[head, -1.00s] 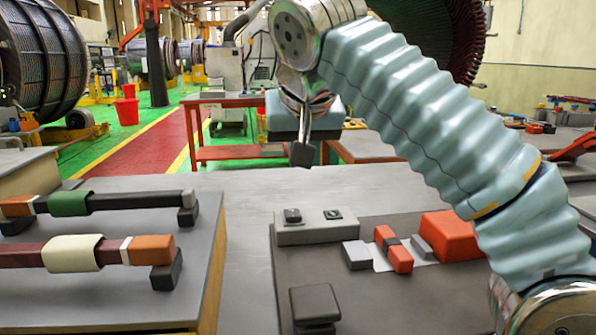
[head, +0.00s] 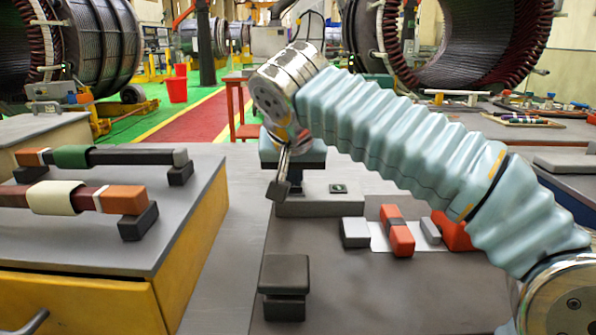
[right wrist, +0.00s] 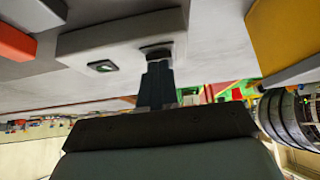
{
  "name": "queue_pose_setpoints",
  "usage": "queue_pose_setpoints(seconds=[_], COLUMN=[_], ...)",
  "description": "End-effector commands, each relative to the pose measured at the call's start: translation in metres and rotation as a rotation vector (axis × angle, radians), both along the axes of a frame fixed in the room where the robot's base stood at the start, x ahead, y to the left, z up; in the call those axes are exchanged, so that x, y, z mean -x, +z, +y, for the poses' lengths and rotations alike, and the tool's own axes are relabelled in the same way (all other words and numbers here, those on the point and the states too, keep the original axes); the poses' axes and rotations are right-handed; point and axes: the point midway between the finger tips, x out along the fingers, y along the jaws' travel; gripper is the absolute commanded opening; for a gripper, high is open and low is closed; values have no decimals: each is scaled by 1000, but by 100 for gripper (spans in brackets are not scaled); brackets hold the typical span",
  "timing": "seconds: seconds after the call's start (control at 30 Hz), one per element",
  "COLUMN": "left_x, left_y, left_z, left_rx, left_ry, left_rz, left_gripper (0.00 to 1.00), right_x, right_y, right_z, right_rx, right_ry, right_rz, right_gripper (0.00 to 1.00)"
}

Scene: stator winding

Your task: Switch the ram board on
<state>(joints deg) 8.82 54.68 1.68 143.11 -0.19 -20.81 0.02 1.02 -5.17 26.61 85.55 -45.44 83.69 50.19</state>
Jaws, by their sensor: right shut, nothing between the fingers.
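The ram board appears to be the low grey box (head: 315,207) at the back of the dark mat. It carries a small dark square switch (head: 338,188) on its right part. My right gripper (head: 278,189) is shut and empty, pointing down at the left part of the box and hiding the black knob there. In the right wrist view the box (right wrist: 105,42) shows upside down with the switch (right wrist: 102,66) and the black knob (right wrist: 157,50). The shut fingertips (right wrist: 157,68) overlap the knob's edge; I cannot tell whether they touch it. My left gripper is out of view.
A black block on a stand (head: 284,275) is at the front of the dark mat (head: 370,300). Orange and grey blocks (head: 397,238) lie right of the box, partly under my right arm. A bench (head: 100,240) with wrapped bars stands at left. A grey strip between is clear.

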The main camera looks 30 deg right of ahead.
Motion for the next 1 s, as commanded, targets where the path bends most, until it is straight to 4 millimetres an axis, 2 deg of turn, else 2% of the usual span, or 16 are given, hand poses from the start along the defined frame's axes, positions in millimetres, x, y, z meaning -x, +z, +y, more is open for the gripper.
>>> queue_pose_setpoints(seconds=[0.23, 0.4, 0.57, 1.0], left_x=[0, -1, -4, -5], left_y=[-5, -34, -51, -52], left_z=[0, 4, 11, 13], left_rx=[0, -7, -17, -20], left_ry=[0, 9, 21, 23], left_rz=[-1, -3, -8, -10], left_gripper=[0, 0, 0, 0], right_x=[1, 4, 6, 7], right_y=[-3, -19, -22, -24], right_z=[0, 2, 3, 4], right_rx=[5, 50, 97, 107], right_ry=[0, 0, 0, -2], right_rz=[-8, -79, -155, -163], right_gripper=[0, 0, 0, 0])
